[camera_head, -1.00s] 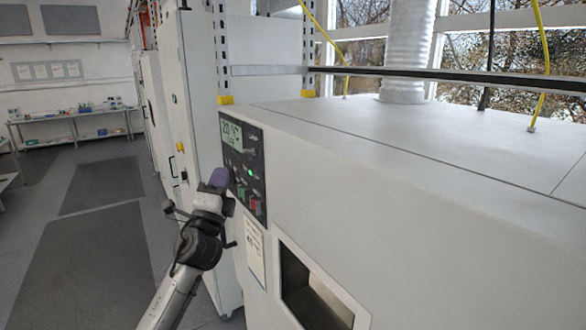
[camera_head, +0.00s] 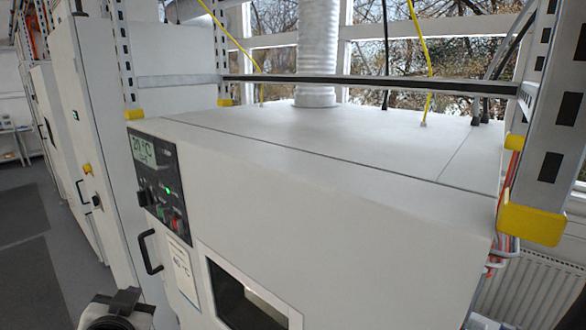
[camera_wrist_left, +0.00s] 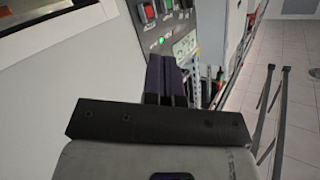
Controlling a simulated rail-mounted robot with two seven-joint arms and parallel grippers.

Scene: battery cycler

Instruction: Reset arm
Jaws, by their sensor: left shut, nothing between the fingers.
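My left gripper (camera_head: 122,303) shows at the bottom left edge of the head view, cut off by the frame, below and in front of the white cycler cabinet (camera_head: 340,215). In the left wrist view its two dark purple fingers (camera_wrist_left: 165,65) are together with nothing between them. They point toward the control panel, which shows in the wrist view (camera_wrist_left: 160,22) with red and green buttons and in the head view (camera_head: 160,185) with a lit temperature display. The gripper appears apart from the panel. My right gripper is in neither view.
A black door handle (camera_head: 150,252) sticks out below the panel, beside a dark window (camera_head: 245,298). A perforated post with a yellow foot (camera_head: 535,222) stands at the right. Grey floor (camera_head: 30,225) is open at the left.

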